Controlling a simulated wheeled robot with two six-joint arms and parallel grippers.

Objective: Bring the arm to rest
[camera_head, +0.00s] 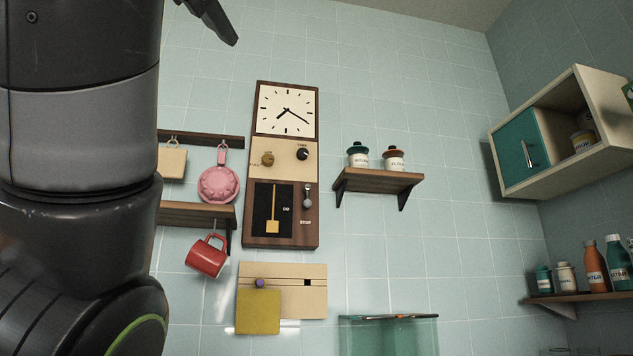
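My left arm (80,130) is raised close to the camera and fills the left side of the head view. A dark pointed part (215,20), which looks like a finger of my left gripper, shows at the top edge just right of the arm. The rest of that gripper is out of frame, so its opening is hidden. No held object shows. My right arm and gripper are not in view.
A wall clock (287,107) with a pendulum case hangs ahead. A red mug (207,257) and pink pan (219,184) hang beside my arm. A jar shelf (378,182), an open-fronted cabinet (521,160) and a bottle shelf (590,298) are on the right.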

